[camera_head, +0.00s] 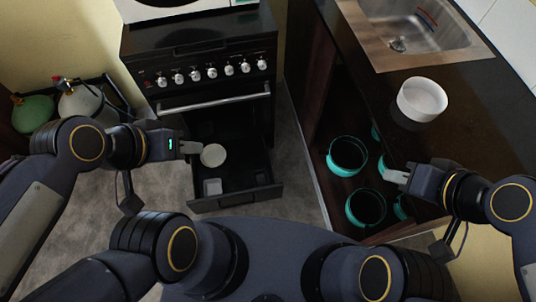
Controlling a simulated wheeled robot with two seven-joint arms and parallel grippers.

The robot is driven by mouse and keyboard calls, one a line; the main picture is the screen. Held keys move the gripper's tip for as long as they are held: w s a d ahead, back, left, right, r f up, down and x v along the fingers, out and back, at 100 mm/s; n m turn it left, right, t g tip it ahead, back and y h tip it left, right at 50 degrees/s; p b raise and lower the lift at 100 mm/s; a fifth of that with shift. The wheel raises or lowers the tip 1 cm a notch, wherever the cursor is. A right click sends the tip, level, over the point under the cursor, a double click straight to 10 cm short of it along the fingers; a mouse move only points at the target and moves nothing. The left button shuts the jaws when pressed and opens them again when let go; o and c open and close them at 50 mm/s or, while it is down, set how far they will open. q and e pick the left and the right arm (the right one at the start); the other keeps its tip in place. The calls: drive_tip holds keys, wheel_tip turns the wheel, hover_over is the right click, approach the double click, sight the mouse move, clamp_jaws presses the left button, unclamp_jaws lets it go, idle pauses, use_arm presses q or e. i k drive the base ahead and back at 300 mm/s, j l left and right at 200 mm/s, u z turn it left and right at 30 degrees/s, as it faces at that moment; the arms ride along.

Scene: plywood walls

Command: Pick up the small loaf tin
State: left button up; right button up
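A small pale rectangular thing (212,187) lies in the open black drawer under the oven, near its front left; it looks like the small loaf tin, but its shape is hard to make out. A round whitish dish (213,155) is also in the drawer, behind it. My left gripper (194,147) is above the drawer's left side, close to the round dish in the picture. Its finger gap is not clear. My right gripper (393,174) is at the right, by the open cabinet and the counter's edge. It appears open, with nothing seen between its fingers.
The open drawer (236,199) juts out below the black oven (205,70). Several dark pots with teal rims (347,155) stand in the open cabinet at right. A white bowl (422,98) sits on the dark counter (470,110) near the sink (415,28). Gas bottles (82,103) stand at left.

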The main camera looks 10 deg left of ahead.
sight(260, 176)
drive_tip(key=k+j+u, duration=0.1)
drive_tip(key=k, duration=0.25)
drive_tip(key=k+j+u, duration=0.1)
drive_tip(key=k+j, duration=0.15)
drive_tip(key=k, duration=0.15)
drive_tip(key=i+u, duration=0.7)
drive_tip(key=i+l+u, duration=0.1)
drive_tip(key=i+u, duration=0.25)
